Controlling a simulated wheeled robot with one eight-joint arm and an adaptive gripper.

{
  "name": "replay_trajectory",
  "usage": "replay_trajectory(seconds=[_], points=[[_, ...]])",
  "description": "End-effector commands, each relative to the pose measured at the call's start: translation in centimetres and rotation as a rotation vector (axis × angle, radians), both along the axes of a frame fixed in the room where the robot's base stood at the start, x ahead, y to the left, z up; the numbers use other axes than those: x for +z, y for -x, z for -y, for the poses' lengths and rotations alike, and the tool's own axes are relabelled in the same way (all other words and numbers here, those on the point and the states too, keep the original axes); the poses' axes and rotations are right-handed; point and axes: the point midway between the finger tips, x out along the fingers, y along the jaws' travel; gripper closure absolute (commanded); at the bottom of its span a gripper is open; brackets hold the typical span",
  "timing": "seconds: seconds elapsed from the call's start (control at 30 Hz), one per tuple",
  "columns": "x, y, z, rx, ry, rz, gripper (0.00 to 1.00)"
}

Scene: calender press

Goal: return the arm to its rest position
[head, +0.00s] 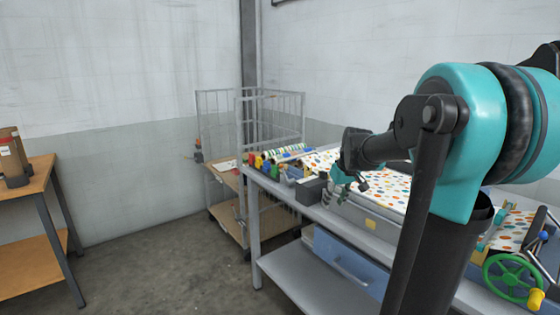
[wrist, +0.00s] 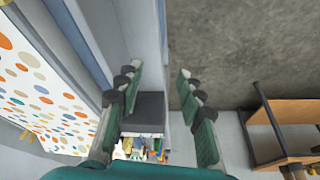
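My gripper (wrist: 158,105) is open in the wrist view, with its two green fingers spread apart and nothing between them. In the head view my gripper (head: 335,188) hangs at the end of the teal and black arm, over the front edge of the grey bench (head: 255,203). A dark grey box (head: 311,190) stands on the bench just left of the gripper. It also shows beyond the fingers in the wrist view (wrist: 149,108). I cannot tell whether the gripper touches it.
Dotted sheet material (head: 388,188) lies on the bench. Coloured rolls (head: 268,164) stand at its left end. A wire-sided cart (head: 270,118) is behind that end. A green handwheel (head: 512,280) is at lower right. A wooden table (head: 35,180) stands left; the floor between is clear.

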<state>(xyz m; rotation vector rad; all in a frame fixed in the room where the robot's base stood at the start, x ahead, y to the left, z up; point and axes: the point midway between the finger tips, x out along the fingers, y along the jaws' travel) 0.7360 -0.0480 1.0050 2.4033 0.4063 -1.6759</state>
Motion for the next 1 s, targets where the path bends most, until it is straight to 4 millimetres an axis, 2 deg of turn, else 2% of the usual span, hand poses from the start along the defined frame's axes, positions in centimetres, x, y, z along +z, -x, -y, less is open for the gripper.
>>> replay_trajectory(seconds=[0.03, 0.2, 0.3, 0.43, 0.5, 0.6, 1.0], points=[[-2.3, 3.1, -0.4, -0.035, 0.001, -0.001, 0.62], [-9.1, 12.6, -1.0, -0.167, 0.003, 0.001, 0.62], [-12.6, 17.4, -1.0, -0.234, 0.002, 0.006, 0.62], [-15.7, 22.0, -0.9, -0.295, 0.001, 0.011, 0.62], [-16.7, 23.5, -0.9, -0.315, 0.0, 0.014, 0.62], [-17.4, 24.5, -0.8, -0.331, 0.001, 0.016, 0.62], [-17.5, 24.7, -0.8, -0.333, -0.001, 0.017, 0.62]])
